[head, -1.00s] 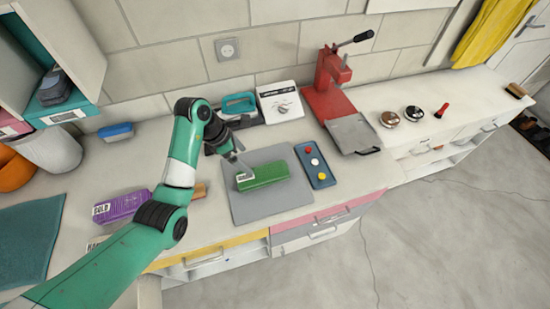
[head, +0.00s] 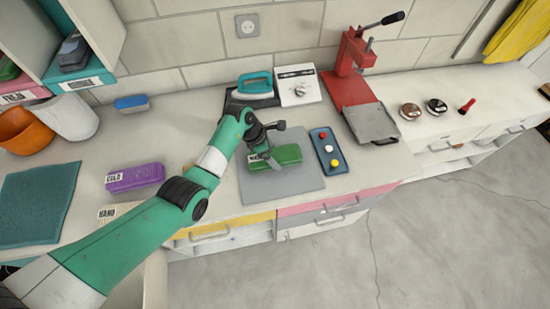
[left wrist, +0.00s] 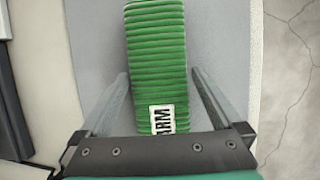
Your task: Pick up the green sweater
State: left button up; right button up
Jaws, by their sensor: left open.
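The green sweater (head: 288,154) is a folded, ribbed bundle lying on the grey mat (head: 290,187). In the left wrist view the sweater (left wrist: 155,55) runs up the middle, with a white label at its near end that partly reads "ARM". My left gripper (head: 270,163) is over the label end of the sweater. In the left wrist view its two fingers (left wrist: 160,95) are apart, one on each side of the sweater's near end, with gaps to both sides. My arm hides part of the sweater in the head view. My right gripper is not in view.
A blue panel with coloured buttons (head: 327,150) lies right of the mat. An iron with a teal handle (head: 255,87) and a white dial box (head: 297,85) stand behind. A red press (head: 352,75) is further right. A purple bundle (head: 135,177) lies left.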

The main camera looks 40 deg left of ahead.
aim_at(278, 156)
pick_arm(q)
jog(key=shift+r, duration=0.1)
jog(key=c, duration=1.5)
jog(key=shift+r, duration=0.1)
jog(key=shift+r, duration=0.25)
jog(key=v, duration=0.2)
jog(key=d+p+v, duration=0.1)
jog(key=v, duration=0.1)
jog(key=shift+w+r, duration=0.15)
jog(key=shift+r, duration=0.1)
jog(key=s+r+p, duration=0.2)
jog(key=s+p, duration=0.1)
jog(key=s, duration=0.1)
jog(key=s+d+r+p, duration=0.1)
jog(key=s+r+p, duration=0.1)
jog(key=s+r, duration=0.1)
jog(key=s+r+p, duration=0.3)
jog(key=s, duration=0.3)
jog(key=shift+d+p, duration=0.35)
jog(key=shift+d, duration=0.05)
